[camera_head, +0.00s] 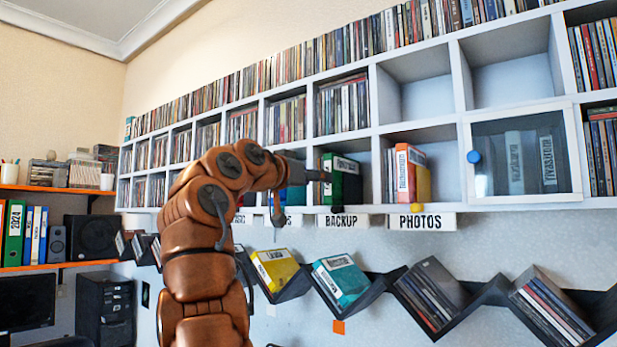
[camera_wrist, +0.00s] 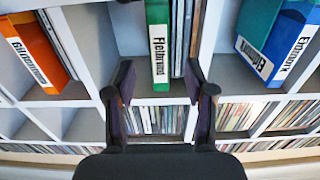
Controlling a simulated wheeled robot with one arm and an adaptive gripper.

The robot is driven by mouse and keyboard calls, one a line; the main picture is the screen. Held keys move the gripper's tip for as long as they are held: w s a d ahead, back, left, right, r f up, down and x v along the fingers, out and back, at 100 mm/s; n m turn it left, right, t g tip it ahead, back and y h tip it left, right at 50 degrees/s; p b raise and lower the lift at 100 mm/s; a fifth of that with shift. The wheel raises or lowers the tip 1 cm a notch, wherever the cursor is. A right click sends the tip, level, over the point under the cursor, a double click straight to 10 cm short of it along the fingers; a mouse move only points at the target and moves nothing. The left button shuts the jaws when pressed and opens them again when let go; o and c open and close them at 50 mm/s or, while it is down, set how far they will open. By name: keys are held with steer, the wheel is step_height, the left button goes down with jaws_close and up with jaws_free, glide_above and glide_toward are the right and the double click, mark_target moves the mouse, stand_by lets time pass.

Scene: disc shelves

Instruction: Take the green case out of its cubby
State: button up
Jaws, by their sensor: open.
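The green case (camera_head: 350,188) stands upright in the cubby above the BACKUP label (camera_head: 342,221). In the wrist view, which looks upside down, the green case (camera_wrist: 157,12) has a white label on its spine and sits in the middle. My gripper (camera_wrist: 160,72) is open, with one dark finger on each side of the case's spine in that view. I cannot tell whether the fingers touch it. In the head view my gripper (camera_head: 316,175) is at the front of the cubby, partly hidden by my arm.
Dark slim cases (camera_wrist: 182,35) stand right beside the green case. A blue case (camera_wrist: 275,45) stands in the cubby on the other side. A zigzag shelf (camera_head: 385,290) runs below.

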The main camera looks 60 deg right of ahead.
steer(key=p+x, duration=0.2)
steer(key=x, duration=0.4)
steer(key=shift+a, duration=0.1)
steer(key=shift+c, duration=0.2)
jaws_close()
steer(key=shift+a+r, duration=0.1)
steer(key=shift+r, duration=0.1)
stand_by(0.4)
steer(key=shift+w+a, duration=0.1)
